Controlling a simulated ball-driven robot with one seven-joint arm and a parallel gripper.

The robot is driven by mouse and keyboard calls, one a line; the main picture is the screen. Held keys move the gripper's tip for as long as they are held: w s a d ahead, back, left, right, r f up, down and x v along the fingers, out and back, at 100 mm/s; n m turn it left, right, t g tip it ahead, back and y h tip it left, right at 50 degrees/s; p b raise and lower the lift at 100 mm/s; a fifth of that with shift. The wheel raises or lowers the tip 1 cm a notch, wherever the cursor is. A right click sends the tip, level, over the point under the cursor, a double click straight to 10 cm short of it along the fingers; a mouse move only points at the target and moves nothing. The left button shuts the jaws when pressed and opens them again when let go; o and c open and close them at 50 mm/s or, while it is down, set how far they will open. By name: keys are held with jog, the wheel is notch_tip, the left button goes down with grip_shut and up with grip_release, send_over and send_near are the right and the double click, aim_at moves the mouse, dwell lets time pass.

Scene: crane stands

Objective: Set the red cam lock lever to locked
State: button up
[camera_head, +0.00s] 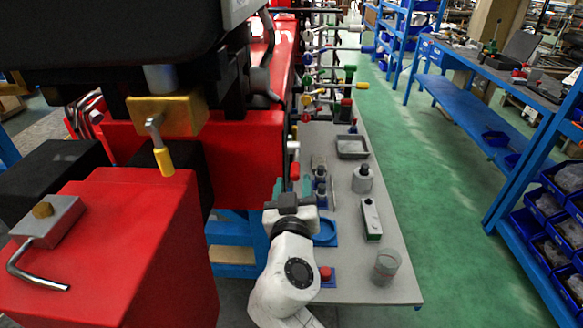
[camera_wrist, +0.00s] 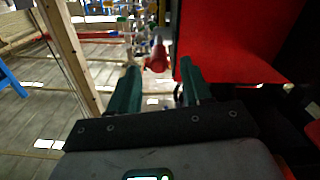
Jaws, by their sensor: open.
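The red cam lock lever (camera_head: 295,171) has a red grip on a light metal arm. It hangs at the right side of the big red machine block in the head view. In the wrist view the red grip (camera_wrist: 157,58) shows beyond and between my fingertips, pointing toward the camera. Whether a finger touches the lever cannot be told.
The red machine block (camera_head: 240,160) stands close beside the lever; its red face (camera_wrist: 225,45) fills the wrist view's right. A grey table (camera_head: 345,200) holds a bottle (camera_head: 362,180), a tray (camera_head: 352,147) and a glass beaker (camera_head: 386,267). Several coloured levers (camera_head: 330,90) lie farther back.

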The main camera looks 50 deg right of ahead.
aim_at(295, 164)
jog(key=p+x, duration=0.1)
jog(key=x, duration=0.6)
jog(key=shift+d, duration=0.15)
grip_shut()
dwell(0.5)
